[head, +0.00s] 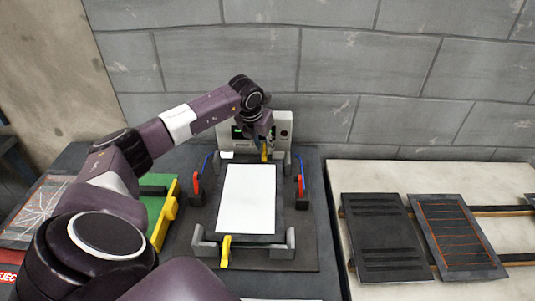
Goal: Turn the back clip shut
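A white rectangular panel (247,198) lies in a dark fixture with grey corner brackets (277,248). The back clip (265,152) is a small yellow piece at the fixture's far edge, partly hidden by my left gripper. My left gripper (262,143) points down right at the back clip. It is small and dark here, and I cannot tell whether its fingers are open or touching the clip. Another yellow clip (226,250) stands at the near edge. My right gripper is not in view.
A grey device (284,125) stands behind the fixture, close to the wall. A green and yellow block (160,205) is at left. Dark slotted plates (385,238) lie on rails at right.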

